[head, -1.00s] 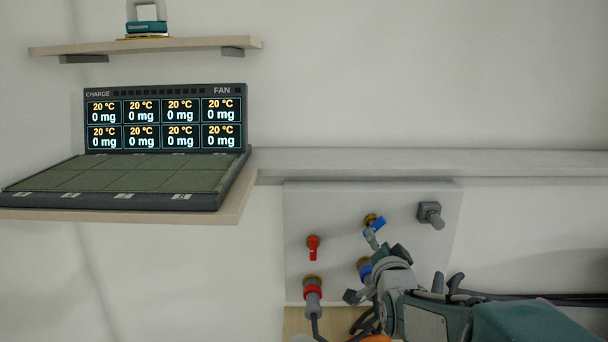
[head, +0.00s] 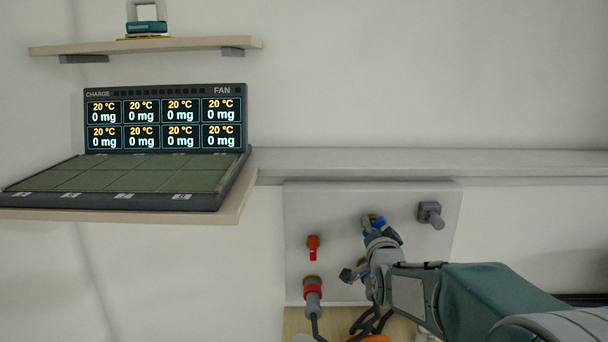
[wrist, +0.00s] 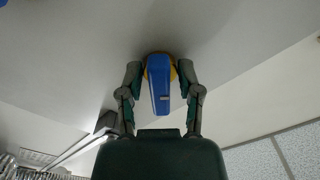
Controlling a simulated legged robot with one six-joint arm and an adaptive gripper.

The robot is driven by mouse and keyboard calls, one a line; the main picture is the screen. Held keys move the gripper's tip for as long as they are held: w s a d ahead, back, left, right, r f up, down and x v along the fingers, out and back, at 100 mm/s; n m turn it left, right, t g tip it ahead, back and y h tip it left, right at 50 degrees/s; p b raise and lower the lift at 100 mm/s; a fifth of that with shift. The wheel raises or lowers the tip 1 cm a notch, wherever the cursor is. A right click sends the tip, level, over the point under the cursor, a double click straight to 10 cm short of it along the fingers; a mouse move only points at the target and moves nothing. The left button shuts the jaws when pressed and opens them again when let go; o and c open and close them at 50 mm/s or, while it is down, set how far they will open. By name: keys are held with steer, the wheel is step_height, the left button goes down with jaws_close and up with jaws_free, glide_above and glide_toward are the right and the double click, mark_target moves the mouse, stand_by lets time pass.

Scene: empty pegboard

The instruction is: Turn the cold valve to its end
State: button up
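The cold valve, with a blue lever on a brass-yellow base, sits on the white panel (head: 330,215). In the head view its blue lever (head: 380,222) is partly hidden by my gripper (head: 368,228), which is up at the valve. In the wrist view the blue lever (wrist: 159,92) lies between the two fingers of my gripper (wrist: 160,72), pointing back toward the palm. The fingers are spread on either side of the lever, with a small gap visible on each side. I cannot tell whether either fingertip touches the base.
A red valve (head: 313,248) is left of my gripper, above a red-collared hose fitting (head: 313,292). A grey square knob (head: 431,214) is to the right. A grey ledge (head: 420,162) runs above the panel. A display unit (head: 165,125) stands on a shelf at left.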

steer(key=shift+f+n, duration=0.1)
steer(key=shift+n, duration=1.9)
steer(key=shift+d+n, duration=0.1)
steer(key=shift+n, duration=0.4)
steer(key=n, duration=0.3)
steer(key=shift+n, duration=0.8)
steer(key=o, duration=1.2)
steer(key=shift+d, duration=0.1)
